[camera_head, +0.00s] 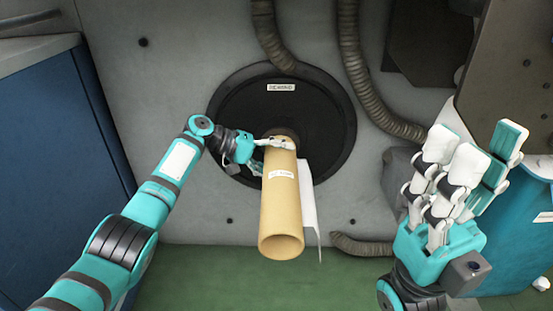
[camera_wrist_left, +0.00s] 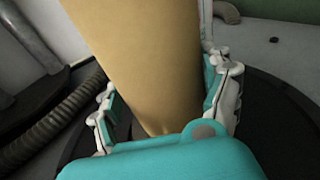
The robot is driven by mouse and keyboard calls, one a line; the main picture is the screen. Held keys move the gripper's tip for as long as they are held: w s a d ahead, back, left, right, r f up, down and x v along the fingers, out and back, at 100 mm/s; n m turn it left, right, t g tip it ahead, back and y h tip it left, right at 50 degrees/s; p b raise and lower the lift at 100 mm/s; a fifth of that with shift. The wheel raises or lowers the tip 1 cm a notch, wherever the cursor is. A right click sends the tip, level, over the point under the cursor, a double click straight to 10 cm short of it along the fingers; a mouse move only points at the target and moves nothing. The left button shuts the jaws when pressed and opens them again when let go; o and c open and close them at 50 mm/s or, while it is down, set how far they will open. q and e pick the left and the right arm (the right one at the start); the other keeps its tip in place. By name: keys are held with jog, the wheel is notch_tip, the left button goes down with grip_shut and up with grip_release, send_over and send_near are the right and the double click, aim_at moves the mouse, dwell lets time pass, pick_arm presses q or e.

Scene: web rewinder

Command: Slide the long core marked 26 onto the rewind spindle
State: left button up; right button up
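The long tan core (camera_head: 280,215) points out from the black rewind disc (camera_head: 235,110), its open end toward me. A small white label on it is too small to read. My left gripper (camera_head: 268,155) is at the core's far end, close to the disc, fingers on opposite sides. In the left wrist view the core (camera_wrist_left: 140,50) lies between the fingers (camera_wrist_left: 160,105), seemingly touching both, so the gripper looks shut on it. The spindle is hidden by the core and fingers. My right gripper (camera_head: 486,158) is open and empty at the right, apart from the core.
A white sheet (camera_head: 309,200) hangs beside the core's right side. Ribbed hoses (camera_head: 355,65) run down the grey panel (camera_head: 170,60) at right. A blue cabinet (camera_head: 60,150) stands at left and a blue bin (camera_head: 520,230) behind my right gripper. Green floor (camera_head: 220,275) below is clear.

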pick_arm(q)
jog(key=o, duration=0.3)
